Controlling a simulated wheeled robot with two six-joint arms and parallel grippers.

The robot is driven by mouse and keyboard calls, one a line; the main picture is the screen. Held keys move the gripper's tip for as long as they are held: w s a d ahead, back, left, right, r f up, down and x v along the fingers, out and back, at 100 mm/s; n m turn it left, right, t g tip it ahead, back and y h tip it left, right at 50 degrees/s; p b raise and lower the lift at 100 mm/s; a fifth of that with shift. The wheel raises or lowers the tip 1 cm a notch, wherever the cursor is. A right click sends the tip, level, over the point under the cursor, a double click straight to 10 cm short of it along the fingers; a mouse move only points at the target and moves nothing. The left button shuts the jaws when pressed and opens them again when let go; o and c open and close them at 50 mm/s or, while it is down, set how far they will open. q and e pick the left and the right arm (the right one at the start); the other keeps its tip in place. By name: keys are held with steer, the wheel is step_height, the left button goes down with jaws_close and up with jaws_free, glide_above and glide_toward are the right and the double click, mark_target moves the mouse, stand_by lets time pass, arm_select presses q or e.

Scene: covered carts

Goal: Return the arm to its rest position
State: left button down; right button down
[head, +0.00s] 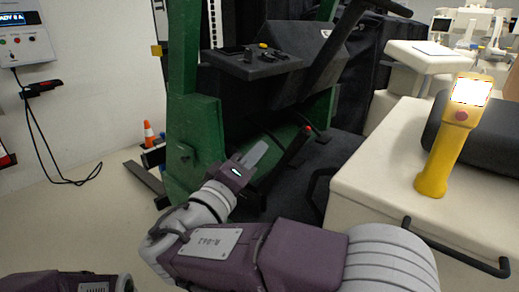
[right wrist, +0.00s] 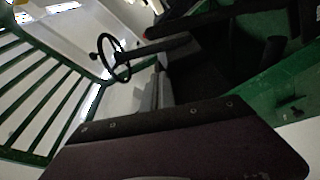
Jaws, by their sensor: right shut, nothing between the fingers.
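My right arm, purple and grey, reaches across the lower middle of the head view and bends up and back. Its gripper (head: 256,153) is shut and empty, in front of the green frame of a vehicle (head: 194,140). In the right wrist view my purple wrist housing fills the bottom, and the grey fingers (right wrist: 160,88) show above it. Part of my left arm shows at the bottom left of the head view; its gripper is out of the picture.
A cream cart (head: 370,165) stands at the right with a black handle (head: 455,250). A yellow handheld device (head: 446,140) stands on it beside a black case (head: 490,135). An orange cone (head: 149,133) is at the left. A wall box (head: 22,40) hangs at far left.

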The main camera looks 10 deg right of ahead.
steer(key=s+d+f+n+g+y, duration=0.1)
steer(key=s+d+f+g+y, duration=0.15)
steer(key=d+f+g, duration=0.65)
steer(key=s+d+f+n+g+y, duration=0.1)
steer(key=s+d+f+y, duration=0.15)
steer(key=f, duration=1.35)
steer(key=s+a+f+m+g+y, duration=0.4)
steer(key=s+f+m+y, duration=0.2)
steer(key=s+f+y, duration=0.5)
step_height(320, 180, up, 28)
steer(key=w+h+p, duration=0.1)
steer(key=h+p, duration=0.2)
steer(key=p, duration=2.6)
steer(key=shift+w+f+t+p, duration=0.25)
steer(key=shift+w+t+p, duration=0.05)
steer(key=shift+w, duration=0.1)
